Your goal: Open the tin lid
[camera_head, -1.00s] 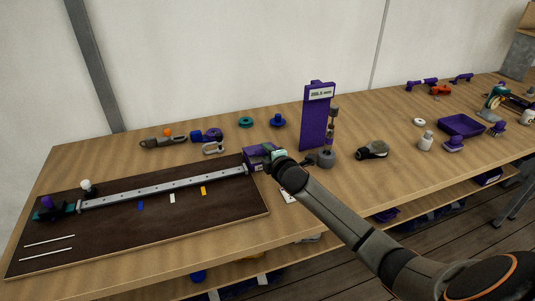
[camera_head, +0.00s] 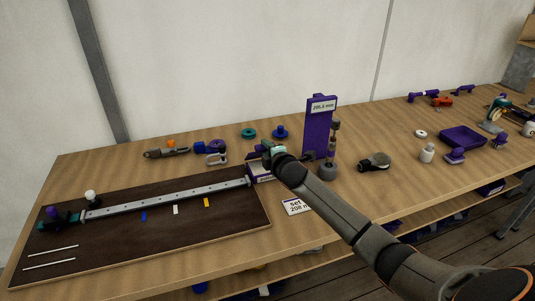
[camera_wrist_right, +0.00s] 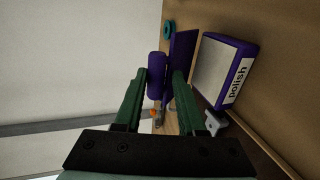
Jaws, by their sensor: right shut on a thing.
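The purple tin (camera_head: 262,177) stands at the right end of the dark board; in the right wrist view the tin (camera_wrist_right: 243,72) shows a white "polish" label and a pale top face. My right gripper (camera_head: 267,149) is above the tin. In the right wrist view the gripper (camera_wrist_right: 160,80) is shut on a purple rounded grip, which seems to belong to the dark purple lid (camera_wrist_right: 184,50). The lid appears raised, with a gap between it and the tin. Part of the lid is hidden by a finger. My left gripper is not in view.
A long grey rail (camera_head: 165,200) lies on the dark board (camera_head: 110,240). A purple display post (camera_head: 319,130) and a grey stand (camera_head: 328,170) are close right of the gripper. A white card (camera_head: 297,207) lies in front. Teal (camera_head: 249,133) and blue (camera_head: 280,132) pieces lie behind.

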